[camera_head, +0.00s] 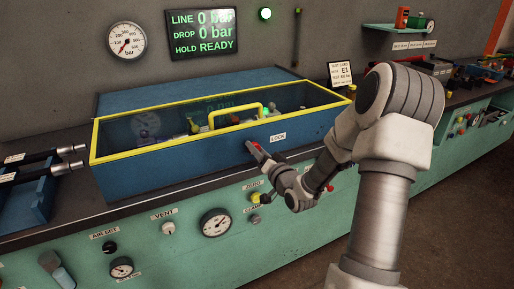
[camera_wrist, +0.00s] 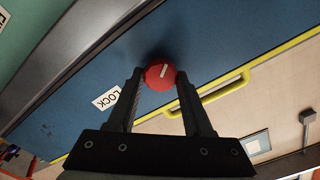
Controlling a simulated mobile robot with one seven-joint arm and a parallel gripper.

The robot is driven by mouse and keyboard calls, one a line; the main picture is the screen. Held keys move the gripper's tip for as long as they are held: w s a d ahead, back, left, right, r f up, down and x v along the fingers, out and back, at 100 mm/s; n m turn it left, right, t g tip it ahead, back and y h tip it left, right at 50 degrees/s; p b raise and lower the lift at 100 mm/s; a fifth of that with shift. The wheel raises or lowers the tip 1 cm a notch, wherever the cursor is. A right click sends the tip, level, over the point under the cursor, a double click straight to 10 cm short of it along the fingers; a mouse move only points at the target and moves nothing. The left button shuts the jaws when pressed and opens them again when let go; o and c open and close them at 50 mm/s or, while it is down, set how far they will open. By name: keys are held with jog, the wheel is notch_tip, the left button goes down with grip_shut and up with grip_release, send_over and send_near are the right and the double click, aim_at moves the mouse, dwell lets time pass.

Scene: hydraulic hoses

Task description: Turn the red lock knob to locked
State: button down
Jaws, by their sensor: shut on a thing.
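The red lock knob (camera_wrist: 158,78) sits on the blue front face of the test box, and a white pointer line shows on it. In the wrist view its LOCK label (camera_wrist: 106,98) lies to the left of it. In the head view a little of the red knob (camera_head: 256,145) shows at the tip of my gripper (camera_head: 252,148), near the LOCK label (camera_head: 278,137). In the wrist view my gripper (camera_wrist: 158,82) has one finger on each side of the knob and is shut on it. The box's lid (camera_head: 150,125) with yellow edges is down.
A yellow lid handle (camera_head: 238,112) rises above the knob. Below are the bench edge (camera_head: 150,195), a gauge (camera_head: 215,222) and the ZERO and VENT controls. The display (camera_head: 203,33) reads LINE 0, DROP 0, HOLD READY. A green lamp (camera_head: 265,14) is lit.

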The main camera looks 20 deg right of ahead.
jog(key=shift+d+f+m+p, duration=0.1)
jog(key=shift+m+p, duration=1.4)
jog(key=shift+m, duration=2.1)
jog(key=shift+c, duration=1.5)
grip_release()
